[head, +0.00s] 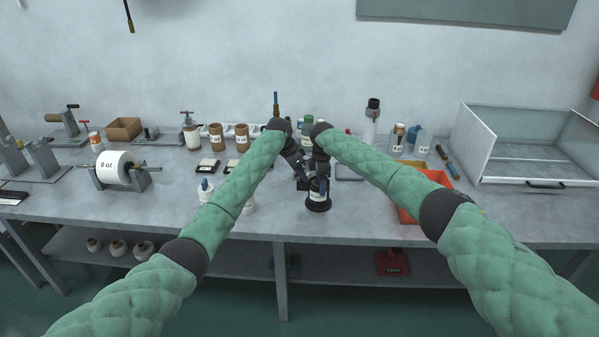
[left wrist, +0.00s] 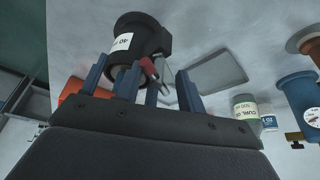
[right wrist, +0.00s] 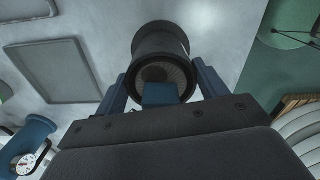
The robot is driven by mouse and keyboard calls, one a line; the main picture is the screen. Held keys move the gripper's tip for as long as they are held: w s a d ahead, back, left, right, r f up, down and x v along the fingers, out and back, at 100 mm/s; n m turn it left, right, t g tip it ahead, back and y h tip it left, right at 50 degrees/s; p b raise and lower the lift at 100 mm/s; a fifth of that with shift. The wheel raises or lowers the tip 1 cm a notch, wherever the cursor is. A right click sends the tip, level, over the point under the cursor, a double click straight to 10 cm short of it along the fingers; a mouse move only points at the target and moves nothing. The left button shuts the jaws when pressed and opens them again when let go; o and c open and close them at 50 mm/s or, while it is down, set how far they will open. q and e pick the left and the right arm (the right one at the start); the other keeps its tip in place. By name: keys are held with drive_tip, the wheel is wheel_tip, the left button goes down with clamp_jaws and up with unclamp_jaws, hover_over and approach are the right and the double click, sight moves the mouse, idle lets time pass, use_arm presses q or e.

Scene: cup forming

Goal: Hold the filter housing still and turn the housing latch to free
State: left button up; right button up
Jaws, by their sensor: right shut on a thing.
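The filter housing (head: 318,196) is a dark, roughly cylindrical body with a white label, upright near the bench's front edge. In the right wrist view the housing (right wrist: 160,45) shows a round, mesh-like face. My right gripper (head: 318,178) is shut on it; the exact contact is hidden. In the left wrist view the housing (left wrist: 140,35) carries a white label and the red housing latch (left wrist: 150,68). My left gripper (left wrist: 140,82) is open, its blue fingers close to the latch. I cannot tell whether they touch it.
An orange tray (head: 407,214) lies to the right on the bench. Bottles and brown jars (head: 217,137) stand behind on the left. A clear-sided box (head: 520,150) is at the far right. The front bench edge is close to the housing.

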use_arm(q)
clamp_jaws()
drive_tip(key=shift+a, duration=0.2)
idle(1.1)
unclamp_jaws()
drive_tip(key=shift+d, duration=0.15)
drive_tip(key=shift+r, duration=0.15)
drive_tip(key=v, duration=1.1)
drive_tip(key=shift+r, duration=0.4)
drive_tip(key=shift+c, duration=0.2)
